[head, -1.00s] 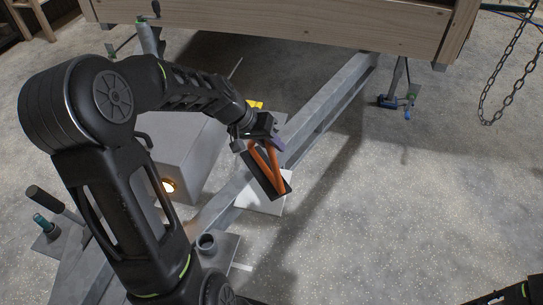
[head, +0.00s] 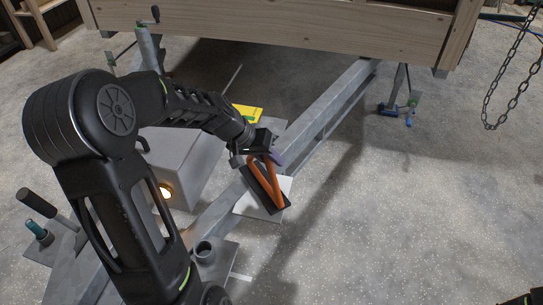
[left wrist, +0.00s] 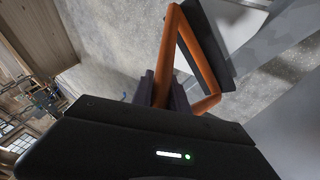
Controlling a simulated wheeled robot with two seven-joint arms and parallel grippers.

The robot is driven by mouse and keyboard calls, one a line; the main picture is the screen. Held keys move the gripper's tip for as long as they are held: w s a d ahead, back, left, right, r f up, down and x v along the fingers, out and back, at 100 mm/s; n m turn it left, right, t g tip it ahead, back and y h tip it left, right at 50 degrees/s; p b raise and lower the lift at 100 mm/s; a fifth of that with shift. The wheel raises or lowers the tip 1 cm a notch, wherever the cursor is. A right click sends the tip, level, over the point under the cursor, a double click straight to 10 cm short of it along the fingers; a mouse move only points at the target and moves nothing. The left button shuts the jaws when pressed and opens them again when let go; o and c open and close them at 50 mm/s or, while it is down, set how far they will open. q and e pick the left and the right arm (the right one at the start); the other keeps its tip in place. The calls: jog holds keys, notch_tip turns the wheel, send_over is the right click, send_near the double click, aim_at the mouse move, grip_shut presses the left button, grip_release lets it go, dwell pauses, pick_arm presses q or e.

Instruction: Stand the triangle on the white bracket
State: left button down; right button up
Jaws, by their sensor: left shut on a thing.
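My left gripper (head: 264,155) is shut on the triangle (head: 267,183), an orange frame with a black base. The triangle is tilted in the head view, its black base slanting down to the right, over the white bracket (head: 246,208). I cannot tell whether its base touches the bracket. In the left wrist view the orange triangle (left wrist: 204,62) stands out beyond the purplish fingers (left wrist: 160,92), with its black base on the far right side. The bracket is a flat white plate on the grey trailer beam, partly hidden by the triangle.
A grey metal box (head: 178,158) with a glowing round lamp stands left of the beam (head: 325,105). A yellow item (head: 247,114) lies behind the gripper. A wooden trailer body (head: 290,28) spans the back. A chain (head: 511,85) hangs at the right. The right floor is clear.

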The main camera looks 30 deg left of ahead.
pick_arm(q)
jog(key=shift+f+b, duration=0.45)
jog(key=shift+f, duration=0.65)
jog(key=shift+f+b, duration=0.5)
jog(key=c, duration=1.2)
grip_release()
jog(key=v, duration=0.8)
